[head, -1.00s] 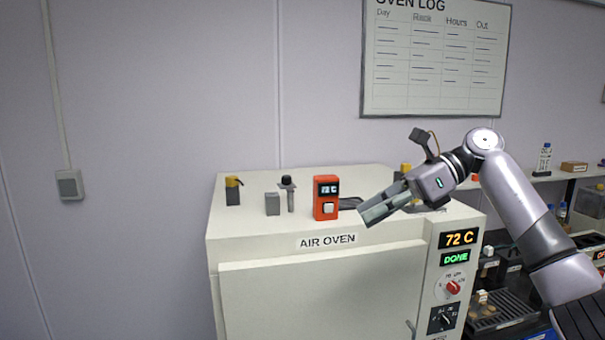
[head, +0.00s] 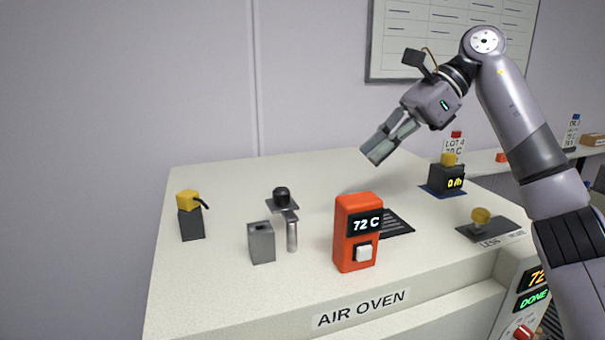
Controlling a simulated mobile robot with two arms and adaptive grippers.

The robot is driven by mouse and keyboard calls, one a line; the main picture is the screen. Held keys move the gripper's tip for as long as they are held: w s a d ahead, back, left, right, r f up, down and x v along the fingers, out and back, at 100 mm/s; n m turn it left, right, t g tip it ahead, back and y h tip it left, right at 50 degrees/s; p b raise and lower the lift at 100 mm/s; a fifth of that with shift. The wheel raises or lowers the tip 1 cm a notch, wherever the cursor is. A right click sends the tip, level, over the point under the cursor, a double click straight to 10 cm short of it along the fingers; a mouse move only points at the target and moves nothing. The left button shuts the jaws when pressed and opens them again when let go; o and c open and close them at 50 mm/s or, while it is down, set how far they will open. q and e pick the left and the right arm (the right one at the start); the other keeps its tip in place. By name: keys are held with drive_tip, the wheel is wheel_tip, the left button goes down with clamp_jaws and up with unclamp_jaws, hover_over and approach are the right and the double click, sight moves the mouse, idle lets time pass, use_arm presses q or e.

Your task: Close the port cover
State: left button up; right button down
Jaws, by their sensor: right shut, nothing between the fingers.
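The air oven's top (head: 320,180) carries several fittings. A small dark plate with a black knob (head: 282,200) sits left of centre and looks like the port cover; whether a port lies under it cannot be told. A short silver tube (head: 292,236) stands upright just in front of it. My right gripper (head: 376,152) is shut and empty, up and to the right of the plate, apart from it and pointing down-left. My left gripper is not in view.
An orange 72 C unit (head: 357,235) stands before a black grille (head: 397,224). A grey block (head: 261,242) and a yellow-topped block (head: 191,222) stand left. A dark box (head: 445,180) and a yellow knob on a plate (head: 480,215) stand right. The back middle is clear.

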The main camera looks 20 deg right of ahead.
sight(298, 206)
drive_tip(key=p+x, duration=0.1)
drive_tip(key=x, duration=0.8)
drive_tip(key=shift+s+a+p, duration=0.2)
drive_tip(key=shift+p, duration=0.1)
drive_tip(key=a+p, duration=0.1)
drive_tip(key=a, duration=0.2)
drive_tip(key=shift+w+a+p, duration=0.15)
drive_tip(key=shift+w+p, duration=0.2)
drive_tip(key=shift+a+f, duration=0.1)
drive_tip(key=shift+a, duration=0.25)
drive_tip(key=shift+a+f, duration=0.1)
drive_tip(key=shift+a, duration=0.1)
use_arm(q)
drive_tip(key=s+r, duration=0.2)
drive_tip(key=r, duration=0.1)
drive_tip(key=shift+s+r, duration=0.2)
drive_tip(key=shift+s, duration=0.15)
use_arm(e)
drive_tip(key=shift+w+d, duration=0.1)
